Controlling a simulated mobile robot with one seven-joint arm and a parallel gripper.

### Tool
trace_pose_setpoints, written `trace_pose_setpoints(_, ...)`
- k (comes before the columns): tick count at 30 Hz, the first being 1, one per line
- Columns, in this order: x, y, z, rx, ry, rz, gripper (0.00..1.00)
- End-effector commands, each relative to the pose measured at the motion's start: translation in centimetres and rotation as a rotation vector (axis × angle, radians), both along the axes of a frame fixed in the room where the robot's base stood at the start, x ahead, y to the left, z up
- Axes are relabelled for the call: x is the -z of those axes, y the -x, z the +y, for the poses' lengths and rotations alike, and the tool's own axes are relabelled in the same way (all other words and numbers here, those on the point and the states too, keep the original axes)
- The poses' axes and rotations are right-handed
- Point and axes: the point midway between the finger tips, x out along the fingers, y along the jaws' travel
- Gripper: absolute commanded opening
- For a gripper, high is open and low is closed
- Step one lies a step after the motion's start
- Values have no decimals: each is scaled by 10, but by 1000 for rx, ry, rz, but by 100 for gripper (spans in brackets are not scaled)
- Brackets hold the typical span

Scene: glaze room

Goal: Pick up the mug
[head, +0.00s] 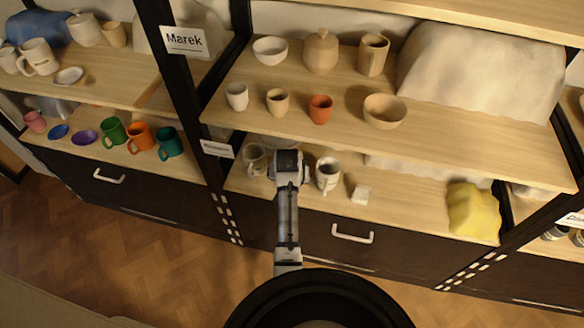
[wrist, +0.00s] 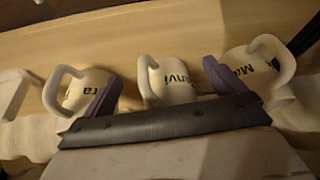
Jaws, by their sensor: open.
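In the wrist view three white mugs with dark lettering stand in a row. The left mug (wrist: 76,92) shows letters ending in "ra", the middle mug (wrist: 170,84) "nvi", the right mug (wrist: 240,63) "Ma"; the rest of each name is hidden. My gripper (wrist: 160,72) is open, its two purple fingers spread on either side of the middle mug. Whether they touch it I cannot tell. In the head view my gripper is over the lower shelf (head: 400,205), between a pale mug (head: 254,160) and a white mug (head: 328,174); my arm hides the middle mug.
A small white block (head: 361,195) and a yellow cloth-like lump (head: 472,211) lie to the right on the lower shelf. The upper shelf (head: 345,130) overhangs it with cups and bowls. A dark post (head: 190,90) stands left. Drawers lie below.

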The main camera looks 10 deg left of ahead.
Motion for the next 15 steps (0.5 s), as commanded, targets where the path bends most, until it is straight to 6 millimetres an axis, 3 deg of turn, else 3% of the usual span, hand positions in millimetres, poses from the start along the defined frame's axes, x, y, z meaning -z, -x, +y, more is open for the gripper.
trace_pose_setpoints(8,-1,-19,3,1,0,-2,95)
trace_pose_setpoints(15,-2,-52,11,1,-1,-1,95)
